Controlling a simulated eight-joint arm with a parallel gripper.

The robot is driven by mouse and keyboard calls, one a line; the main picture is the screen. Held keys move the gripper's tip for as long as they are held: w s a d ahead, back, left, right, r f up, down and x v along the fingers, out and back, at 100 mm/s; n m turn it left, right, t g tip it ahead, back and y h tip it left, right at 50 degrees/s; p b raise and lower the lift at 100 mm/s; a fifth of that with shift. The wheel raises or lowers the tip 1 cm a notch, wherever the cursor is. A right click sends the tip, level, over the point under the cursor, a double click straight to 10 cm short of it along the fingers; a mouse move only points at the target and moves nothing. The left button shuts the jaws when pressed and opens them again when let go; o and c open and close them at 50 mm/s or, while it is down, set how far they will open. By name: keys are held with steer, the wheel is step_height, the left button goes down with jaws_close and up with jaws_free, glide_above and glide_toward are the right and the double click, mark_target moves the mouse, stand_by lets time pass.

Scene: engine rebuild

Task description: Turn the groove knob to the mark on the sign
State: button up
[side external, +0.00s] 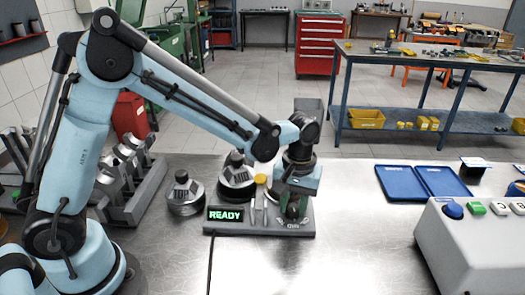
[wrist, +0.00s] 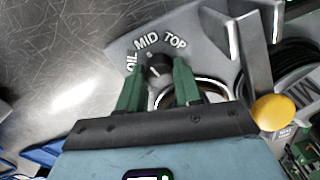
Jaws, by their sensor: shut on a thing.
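The groove knob (wrist: 157,66) is a small dark round knob on a grey plate (wrist: 205,45) lettered OIL, MID and TOP in the wrist view. A short light line shows on the knob's upper side, roughly toward MID; its exact setting is hard to tell. My gripper (wrist: 158,74) has its two green fingers shut on the knob, one on each side. In the side view my gripper (side external: 293,208) points down at the right end of the grey fixture (side external: 240,228) and hides the knob. I cannot make out a sign with a mark.
A yellow cap (wrist: 273,110) stands close beside my gripper. Blue trays (side external: 407,183) and a control box (side external: 475,245) are at right. The bench front centre is clear.

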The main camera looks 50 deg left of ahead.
mark_target(294, 208)
steer(key=shift+m, duration=1.1)
steer(key=o, duration=1)
steer(key=shift+o, duration=0.2)
steer(key=shift+r, duration=0.1)
step_height(294, 208, up, 12)
steer(key=shift+d, duration=0.15)
